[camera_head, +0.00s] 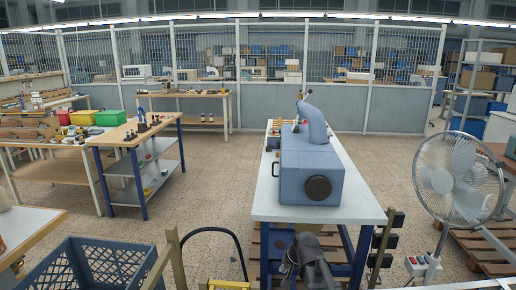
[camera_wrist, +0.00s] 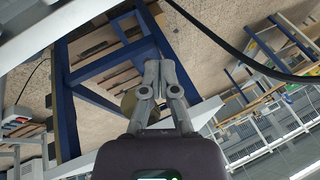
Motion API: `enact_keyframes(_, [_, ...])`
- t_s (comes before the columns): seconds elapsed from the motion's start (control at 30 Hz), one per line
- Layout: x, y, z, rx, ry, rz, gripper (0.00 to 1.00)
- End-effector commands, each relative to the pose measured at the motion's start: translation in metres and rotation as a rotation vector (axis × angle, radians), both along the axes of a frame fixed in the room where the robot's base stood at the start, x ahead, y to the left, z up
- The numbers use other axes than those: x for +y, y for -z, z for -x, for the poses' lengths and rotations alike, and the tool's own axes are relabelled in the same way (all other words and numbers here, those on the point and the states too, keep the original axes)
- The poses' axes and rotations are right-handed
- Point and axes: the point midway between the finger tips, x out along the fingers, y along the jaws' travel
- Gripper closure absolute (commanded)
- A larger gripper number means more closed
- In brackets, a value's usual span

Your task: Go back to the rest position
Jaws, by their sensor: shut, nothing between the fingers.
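My gripper (camera_wrist: 158,68) shows in the wrist view with its two grey fingers together and nothing between them. It points toward blue table legs (camera_wrist: 62,100) and the tiled floor, in a strongly tilted view, and touches nothing that I can see. In the head view a dark grey part of my arm shows at the bottom centre, in front of the white-topped table (camera_head: 270,195). A blue-grey machine (camera_head: 300,172) with a round black disc on its front stands on that table. A curved blue-grey part rises from its top.
A blue crate (camera_head: 68,268) is at the lower left, and a standing fan (camera_head: 460,178) is at the right. A black hose (camera_head: 213,230) arches near the table; a dark cable (camera_wrist: 230,45) crosses the wrist view. A workbench (camera_head: 150,130) stands left. The floor between the tables is clear.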

Motion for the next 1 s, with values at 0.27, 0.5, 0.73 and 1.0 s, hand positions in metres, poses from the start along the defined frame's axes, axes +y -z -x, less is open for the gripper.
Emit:
enact_keyframes(0.27, [-0.061,0.007,0.122,0.236,-0.206,0.261,1.00])
enact_keyframes(0.5, [-0.080,0.007,0.159,0.330,-0.271,0.336,1.00])
enact_keyframes(0.73, [-0.081,0.007,0.159,0.336,-0.275,0.339,1.00])
enact_keyframes(1.0, [-0.081,0.007,0.159,0.335,-0.274,0.338,1.00])
